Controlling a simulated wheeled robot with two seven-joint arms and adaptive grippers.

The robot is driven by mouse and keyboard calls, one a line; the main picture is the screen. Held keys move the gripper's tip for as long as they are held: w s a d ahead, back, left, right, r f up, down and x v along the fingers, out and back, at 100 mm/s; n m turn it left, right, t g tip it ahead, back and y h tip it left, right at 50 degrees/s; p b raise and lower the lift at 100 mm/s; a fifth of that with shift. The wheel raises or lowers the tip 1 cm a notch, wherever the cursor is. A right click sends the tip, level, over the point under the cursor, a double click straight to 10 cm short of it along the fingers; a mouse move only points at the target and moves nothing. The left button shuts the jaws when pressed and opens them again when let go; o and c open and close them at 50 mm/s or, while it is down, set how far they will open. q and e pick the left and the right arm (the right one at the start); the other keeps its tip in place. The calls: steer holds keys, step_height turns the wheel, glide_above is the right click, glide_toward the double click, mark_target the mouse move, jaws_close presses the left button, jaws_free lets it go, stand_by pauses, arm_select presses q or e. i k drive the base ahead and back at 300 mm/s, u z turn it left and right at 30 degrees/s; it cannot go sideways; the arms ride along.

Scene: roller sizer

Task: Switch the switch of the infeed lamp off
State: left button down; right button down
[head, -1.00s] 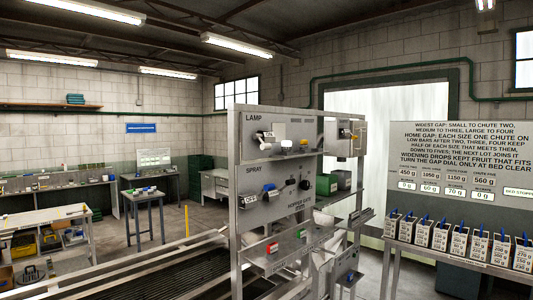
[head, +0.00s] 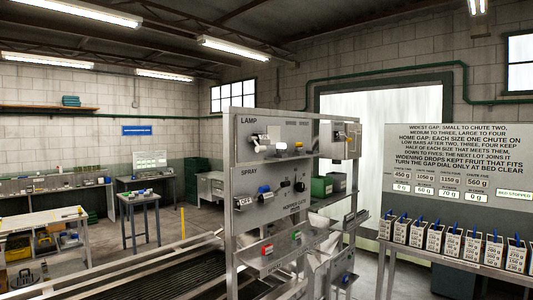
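The steel control panel (head: 240,222) stands upright in the middle of the head view. Its top row is labelled LAMP. On that row, a dark switch with a pale tag (head: 260,144) sits at the left, and a white-topped part (head: 281,148) sits to its right. Which way the switch is set is too small to tell, and I cannot read its tag. Neither of my grippers is in view.
Below, the SPRAY row has a blue knob (head: 264,189) and black knobs (head: 300,186). A ledge under the panel carries red (head: 267,249) and green (head: 296,236) parts. At right, a table holds several labelled boxes (head: 434,237) below a sign board (head: 450,140).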

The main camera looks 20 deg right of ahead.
mark_target(258, 149)
steer(key=z, duration=0.15)
steer(key=i, duration=1.15)
steer(key=u, duration=0.35)
